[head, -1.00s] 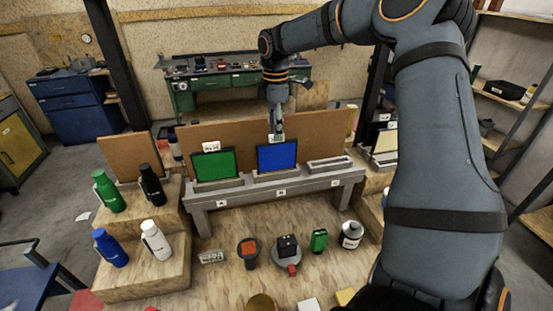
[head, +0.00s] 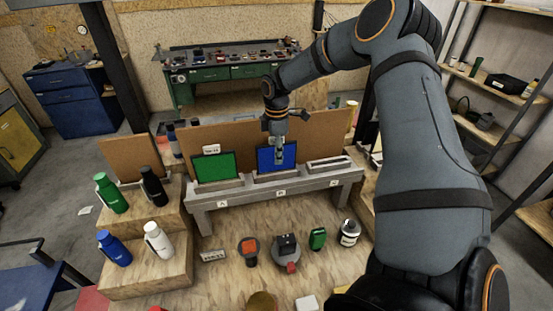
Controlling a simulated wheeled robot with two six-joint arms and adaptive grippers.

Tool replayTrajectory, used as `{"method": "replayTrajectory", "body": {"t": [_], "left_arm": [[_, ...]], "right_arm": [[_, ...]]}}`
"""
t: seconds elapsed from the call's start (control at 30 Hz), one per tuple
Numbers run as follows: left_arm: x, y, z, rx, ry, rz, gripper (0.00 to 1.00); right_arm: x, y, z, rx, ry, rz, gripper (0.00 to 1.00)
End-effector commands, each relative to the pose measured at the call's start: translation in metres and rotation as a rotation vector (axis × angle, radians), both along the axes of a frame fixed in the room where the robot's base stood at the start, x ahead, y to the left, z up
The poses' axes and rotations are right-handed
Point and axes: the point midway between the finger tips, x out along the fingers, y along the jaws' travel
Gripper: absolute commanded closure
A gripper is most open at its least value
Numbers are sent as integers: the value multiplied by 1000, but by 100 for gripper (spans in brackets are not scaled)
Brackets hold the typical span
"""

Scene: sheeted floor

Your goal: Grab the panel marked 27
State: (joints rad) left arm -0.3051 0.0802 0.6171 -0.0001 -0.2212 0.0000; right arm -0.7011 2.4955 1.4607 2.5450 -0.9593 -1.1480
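A blue panel (head: 264,161) stands upright in a slot of the grey rack (head: 230,196), at the middle place. A green panel (head: 214,168) stands to its left, with a small white tag (head: 211,149) on top whose writing is too small to read. No number 27 can be made out on either panel. My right gripper (head: 280,158) points down at the blue panel and covers part of its upper middle. Whether its fingers straddle the panel or touch it, and how far they are open, cannot be told. My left gripper is not in view.
The rack's right place (head: 328,165) holds no upright panel. A brown board (head: 313,135) stands behind the rack. Bottles, including a green one (head: 110,192), stand on wooden steps at left.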

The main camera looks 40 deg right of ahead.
Motion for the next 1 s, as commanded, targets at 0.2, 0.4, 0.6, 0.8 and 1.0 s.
{"method": "replayTrajectory", "body": {"t": [0.2,0.4,0.6,0.8,1.0], "left_arm": [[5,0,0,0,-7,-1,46],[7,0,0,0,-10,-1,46],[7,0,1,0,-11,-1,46],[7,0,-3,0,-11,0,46],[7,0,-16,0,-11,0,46]], "right_arm": [[0,0,0,0,0,0,100],[0,0,1,0,0,0,100],[0,0,1,0,-1,0,100],[1,0,7,-1,-3,0,100],[-2,2,35,1,-6,1,100]]}}
